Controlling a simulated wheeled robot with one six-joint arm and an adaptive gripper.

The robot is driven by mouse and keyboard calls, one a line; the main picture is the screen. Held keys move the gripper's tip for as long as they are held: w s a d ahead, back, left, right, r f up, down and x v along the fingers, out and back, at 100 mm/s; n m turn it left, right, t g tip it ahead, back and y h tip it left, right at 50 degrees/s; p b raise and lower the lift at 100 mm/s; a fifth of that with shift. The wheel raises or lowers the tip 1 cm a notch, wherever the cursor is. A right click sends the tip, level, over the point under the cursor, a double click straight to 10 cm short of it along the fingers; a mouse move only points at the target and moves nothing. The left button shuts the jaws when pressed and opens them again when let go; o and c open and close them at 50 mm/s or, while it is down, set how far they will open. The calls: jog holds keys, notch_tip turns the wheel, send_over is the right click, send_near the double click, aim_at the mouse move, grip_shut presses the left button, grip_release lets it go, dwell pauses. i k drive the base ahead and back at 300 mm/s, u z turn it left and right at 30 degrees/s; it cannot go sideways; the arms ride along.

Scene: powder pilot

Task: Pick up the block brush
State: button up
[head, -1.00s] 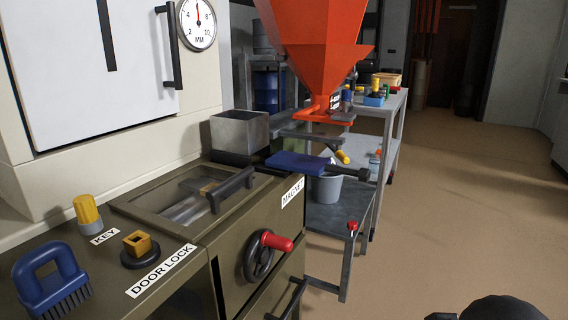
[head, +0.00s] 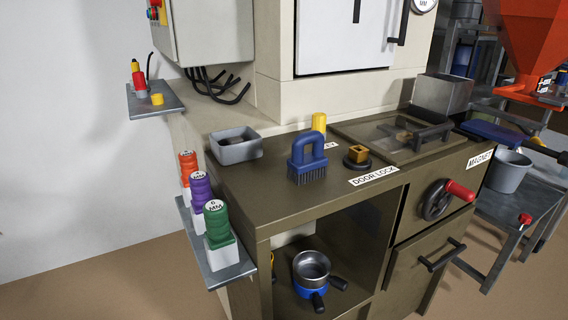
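The block brush (head: 308,160) is blue with a looped handle and dark bristles. It stands upright, bristles down, on the olive cabinet top (head: 262,190), between a grey tray and the door lock fitting. Nothing is touching it from above. My gripper is not in view.
The grey tray (head: 236,152) sits left of the brush. The yellow-topped key (head: 319,124) is behind it and the door lock knob (head: 357,158) to its right. An open cubby below holds a pot (head: 312,268). A red-handled wheel (head: 440,199) sticks out front.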

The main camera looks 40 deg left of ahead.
aim_at(303, 168)
jog(key=u, duration=1.2)
jog(key=i, duration=0.35)
jog(key=z, duration=0.45)
